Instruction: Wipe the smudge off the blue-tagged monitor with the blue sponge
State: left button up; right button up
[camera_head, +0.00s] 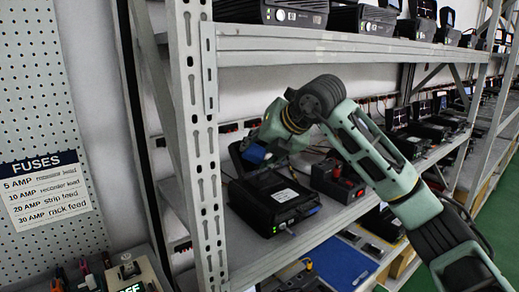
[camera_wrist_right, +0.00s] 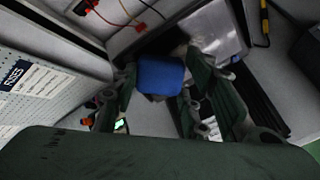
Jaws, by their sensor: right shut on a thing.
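My right gripper (camera_head: 262,148) reaches in from the right above the middle shelf and is shut on the blue sponge (camera_head: 254,154). The sponge (camera_wrist_right: 160,75) also shows between the fingers in the right wrist view. A black recorder box (camera_head: 272,203) stands on the shelf below, with a small blue patch at its right front corner that may be the tag. A dark upright monitor (camera_head: 236,157) stands behind it, partly hidden by the gripper. In the wrist view a grey screen (camera_wrist_right: 219,28) lies just beyond the sponge, with a dark patch beside it. I cannot tell whether the sponge touches the screen. My left gripper is out of view.
A dark box with red knobs (camera_head: 337,182) stands close to the right of the recorder. The rack's perforated upright (camera_head: 200,140) is at the left, and a shelf beam (camera_head: 340,45) runs above my gripper. More devices stand along the shelf to the right.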

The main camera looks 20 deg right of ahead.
jog(key=shift+w+a+f, duration=0.15)
jog(key=shift+w+f, duration=0.2)
jog(key=shift+w, duration=0.05)
jog(key=shift+w+d+r+p, duration=0.15)
jog(key=shift+w+d, duration=0.15)
jog(key=shift+d, duration=0.7)
jog(key=shift+w+d+f+p, duration=0.15)
jog(key=shift+w+d, duration=0.1)
jog(key=shift+d, duration=0.7)
jog(key=d, duration=0.1)
jog(key=w+d+p, duration=0.1)
jog(key=d, duration=0.1)
jog(key=shift+d+r, duration=0.1)
jog(key=shift+d, duration=0.05)
jog(key=shift+w, duration=0.1)
jog(key=shift+s+a+f, duration=0.2)
jog(key=shift+a, duration=0.4)
jog(key=shift+s+a+b, duration=0.2)
jog(key=shift+a+b, duration=0.1)
jog(key=shift+a, duration=0.35)
jog(key=shift+s+a+b, duration=0.2)
jog(key=shift+a+b, duration=0.05)
jog(key=shift+a, duration=0.4)
